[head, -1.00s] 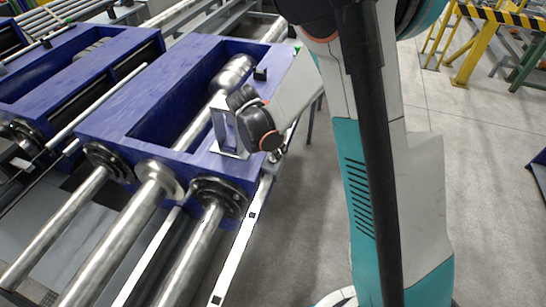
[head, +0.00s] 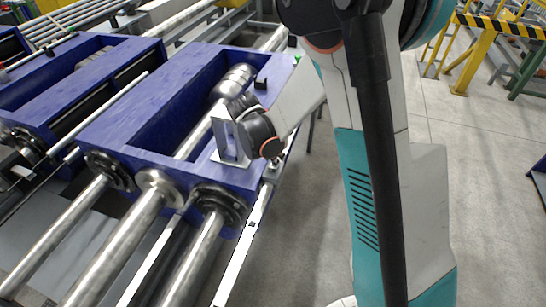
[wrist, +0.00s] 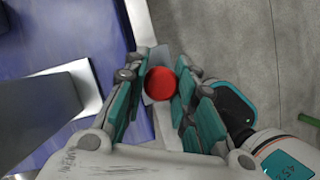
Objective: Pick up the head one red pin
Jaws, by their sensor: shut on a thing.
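The red pin (wrist: 160,84) shows in the wrist view as a round red top between the two fingers of my gripper (wrist: 158,92). The fingers, with teal pads, are shut on it from both sides. Only its top shows; the lower part is hidden. In the head view, my wrist is beside the upright grey bracket on the right side of the blue head frame (head: 110,115), and the fingertips and pin are hidden there.
The grey bracket (head: 229,138) stands close to the left of my wrist. A pale rail (head: 243,245) runs along the frame's right side. Steel shafts (head: 120,245) extend toward the front. Open floor (head: 300,240) lies to the right of the rail.

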